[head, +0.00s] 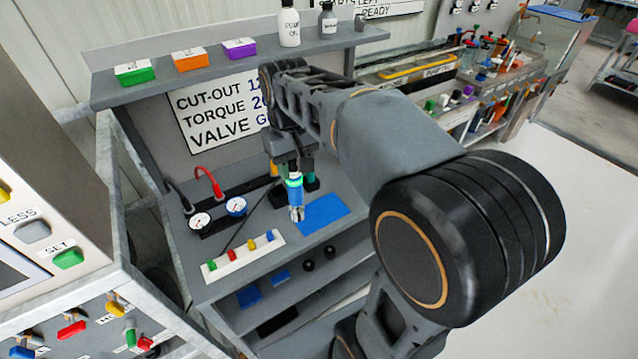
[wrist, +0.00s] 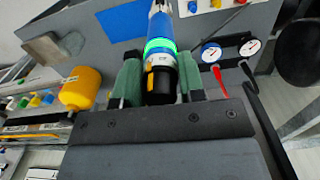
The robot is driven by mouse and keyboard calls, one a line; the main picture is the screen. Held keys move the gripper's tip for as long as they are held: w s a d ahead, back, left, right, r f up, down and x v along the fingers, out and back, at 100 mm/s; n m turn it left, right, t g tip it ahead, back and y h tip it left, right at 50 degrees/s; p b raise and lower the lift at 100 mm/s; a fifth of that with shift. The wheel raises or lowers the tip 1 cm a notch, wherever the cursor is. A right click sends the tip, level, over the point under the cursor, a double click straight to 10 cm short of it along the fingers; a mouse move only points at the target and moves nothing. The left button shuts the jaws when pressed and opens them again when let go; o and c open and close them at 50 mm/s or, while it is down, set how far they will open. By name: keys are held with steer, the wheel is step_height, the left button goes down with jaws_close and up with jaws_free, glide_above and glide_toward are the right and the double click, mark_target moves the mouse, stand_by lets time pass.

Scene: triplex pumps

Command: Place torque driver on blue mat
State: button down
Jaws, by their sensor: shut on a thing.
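The torque driver (head: 295,195) is blue and silver with a lit green ring and a black end. It hangs upright, tip down, under my gripper (head: 292,165) in the head view. In the wrist view the driver (wrist: 160,55) lies between the two green finger pads of my gripper (wrist: 160,82), which is shut on its black end. The blue mat (head: 325,213) lies flat on the grey bench, just right of the driver's tip in the head view. The mat (wrist: 122,20) shows left of the driver in the wrist view. Whether the tip touches anything is unclear.
Two gauges (head: 236,206) with red and black hoses stand left of the mat. A white strip with coloured knobs (head: 243,256) lies at the bench front. A yellow cylinder (wrist: 82,88) stands near my fingers. A shelf (head: 220,68) with boxes and bottles overhangs the bench.

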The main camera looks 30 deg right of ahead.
steer(key=w+d+f, duration=0.6)
steer(key=d+f, duration=0.3)
steer(key=f, duration=0.3)
steer(key=shift+w+d+p, duration=0.2)
steer(key=shift+d+p, duration=0.1)
steer(key=shift+p, duration=0.15)
steer(key=c, duration=0.8)
jaws_free()
steer(key=shift+o, duration=0.4)
